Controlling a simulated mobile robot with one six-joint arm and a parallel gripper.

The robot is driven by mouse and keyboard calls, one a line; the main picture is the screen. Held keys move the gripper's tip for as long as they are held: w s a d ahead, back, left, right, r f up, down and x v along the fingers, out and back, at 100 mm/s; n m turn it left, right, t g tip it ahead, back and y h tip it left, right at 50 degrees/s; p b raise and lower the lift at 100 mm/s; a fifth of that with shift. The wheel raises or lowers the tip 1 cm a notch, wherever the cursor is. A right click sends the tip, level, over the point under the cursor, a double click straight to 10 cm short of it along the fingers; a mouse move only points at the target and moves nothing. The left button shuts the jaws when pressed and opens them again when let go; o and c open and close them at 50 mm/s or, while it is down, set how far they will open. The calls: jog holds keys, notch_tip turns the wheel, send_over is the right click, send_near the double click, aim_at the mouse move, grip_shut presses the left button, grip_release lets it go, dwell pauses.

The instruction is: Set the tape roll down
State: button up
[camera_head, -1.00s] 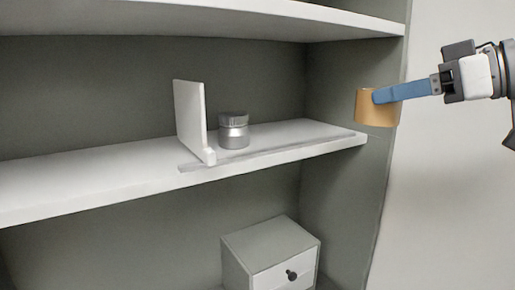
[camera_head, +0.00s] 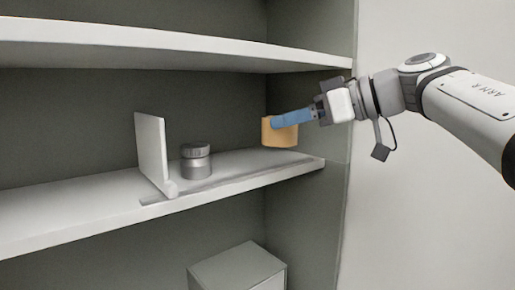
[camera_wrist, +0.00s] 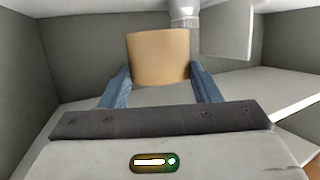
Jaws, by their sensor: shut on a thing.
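The tan tape roll (camera_head: 280,136) is upright between the blue fingers of my gripper (camera_head: 291,119), at the right end of the middle shelf (camera_head: 75,207). In the head view it appears just over the shelf; I cannot tell whether its bottom touches. In the wrist view, the tape roll (camera_wrist: 159,57) sits between the two fingertips of my gripper (camera_wrist: 160,80), one finger on each side. The gripper is shut on it. The roll's lower edge is hidden from certain view there.
A grey metal jar (camera_head: 196,161) stands left of the roll, beside a white upright divider (camera_head: 153,150). A thin raised strip (camera_head: 205,187) runs along the shelf front. The upper shelf (camera_head: 180,45) is overhead, and a drawer box (camera_head: 237,268) is below. Shelf left of the divider is clear.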

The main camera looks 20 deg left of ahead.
jog(key=w+a, duration=0.2)
jog(key=a, duration=0.1)
jog(key=w+a+f, duration=0.1)
jog(key=a, duration=0.3)
jog(key=w+a+f, duration=0.1)
jog(key=w+a, duration=0.1)
jog(key=a, duration=0.2)
jog(key=shift+w+a+f, duration=0.1)
jog(key=shift+w+f, duration=0.15)
jog(key=shift+w, duration=0.1)
jog(key=shift+s+f, duration=0.1)
jog(key=shift+f, duration=0.1)
notch_tip(320, 180, down, 4)
jog(key=shift+r+b, duration=0.1)
jog(key=shift+b, duration=0.55)
jog(key=shift+a, duration=0.15)
jog(key=shift+f, duration=0.25)
jog(key=o, duration=1.1)
jog(key=shift+f, duration=0.1)
